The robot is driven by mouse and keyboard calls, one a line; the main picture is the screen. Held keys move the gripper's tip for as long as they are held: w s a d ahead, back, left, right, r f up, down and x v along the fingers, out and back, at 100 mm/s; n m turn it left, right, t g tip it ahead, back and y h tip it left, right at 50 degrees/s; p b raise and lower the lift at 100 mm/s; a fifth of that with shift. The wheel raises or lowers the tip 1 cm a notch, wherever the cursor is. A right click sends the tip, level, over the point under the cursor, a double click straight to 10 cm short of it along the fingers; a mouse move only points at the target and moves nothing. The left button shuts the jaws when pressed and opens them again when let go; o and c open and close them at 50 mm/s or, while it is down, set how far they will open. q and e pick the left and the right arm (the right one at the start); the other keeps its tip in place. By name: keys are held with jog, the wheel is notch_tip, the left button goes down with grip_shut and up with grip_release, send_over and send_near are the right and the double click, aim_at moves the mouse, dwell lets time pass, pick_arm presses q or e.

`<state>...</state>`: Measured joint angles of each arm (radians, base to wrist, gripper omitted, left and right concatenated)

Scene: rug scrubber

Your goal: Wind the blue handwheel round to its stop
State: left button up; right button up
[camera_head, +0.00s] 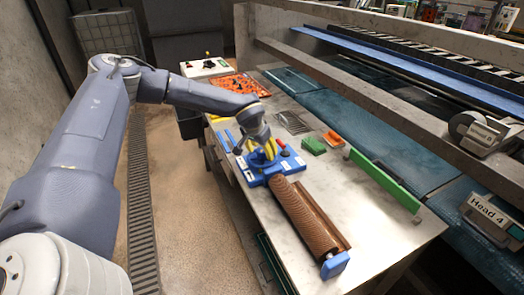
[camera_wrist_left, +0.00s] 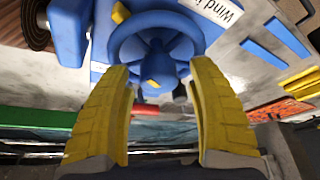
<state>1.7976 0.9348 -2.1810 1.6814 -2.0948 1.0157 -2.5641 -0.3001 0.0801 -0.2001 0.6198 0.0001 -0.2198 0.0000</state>
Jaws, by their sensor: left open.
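The blue handwheel (camera_wrist_left: 157,62) fills the upper middle of the left wrist view, with a rim, spokes and a hub with a small yellow mark. In the head view it is mostly hidden behind my left gripper (camera_head: 262,154), which is over the blue base (camera_head: 253,178). In the left wrist view my left gripper (camera_wrist_left: 160,72) is open, its two yellow fingers apart, with their tips at the near edge of the wheel on either side. I cannot tell whether they touch the rim. My right gripper is out of view.
A brown roll (camera_head: 303,212) runs from the blue base to a blue end block (camera_head: 334,265). A green bar (camera_head: 385,180), green block (camera_head: 313,145) and orange block (camera_head: 333,139) lie to the right. An orange tray (camera_head: 238,86) is behind. The table's front right is clear.

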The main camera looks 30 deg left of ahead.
pick_arm(q)
jog(key=shift+r, duration=0.1)
jog(key=v, duration=1.1)
jog(key=shift+s+r, duration=0.15)
jog(key=shift+r, duration=0.25)
